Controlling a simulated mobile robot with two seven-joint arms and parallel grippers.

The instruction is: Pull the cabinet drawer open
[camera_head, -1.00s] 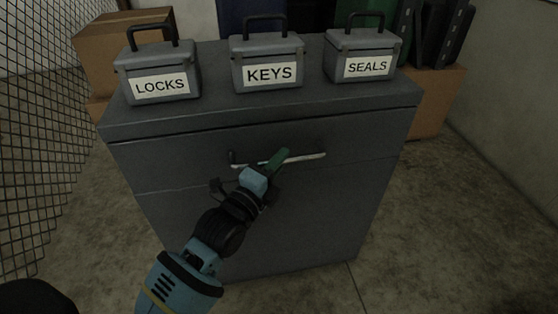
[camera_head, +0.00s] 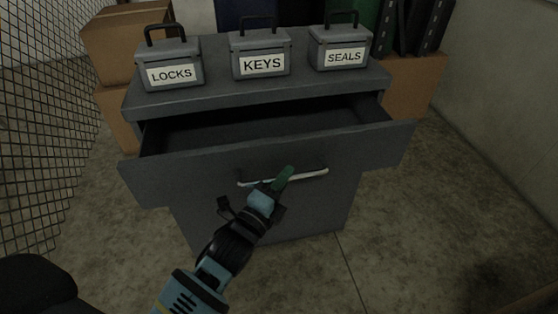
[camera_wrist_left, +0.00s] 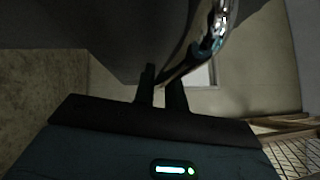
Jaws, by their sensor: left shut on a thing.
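The grey cabinet (camera_head: 290,215) stands ahead with its wide top drawer (camera_head: 200,170) pulled out. The visible inside of the drawer looks empty and dark. A metal bar handle (camera_head: 310,174) runs across the drawer front. My left gripper (camera_head: 281,179) is shut on the handle near its middle. In the left wrist view the two dark fingers (camera_wrist_left: 162,88) are at the shiny handle (camera_wrist_left: 208,40). My right gripper is not in view.
Three small grey boxes stand on the cabinet top, labelled LOCKS (camera_head: 170,65), KEYS (camera_head: 261,54) and SEALS (camera_head: 340,47). A wire mesh (camera_head: 45,130) is at the left. Cardboard boxes (camera_head: 410,85) stand behind. The floor (camera_head: 420,220) right of the cabinet is clear.

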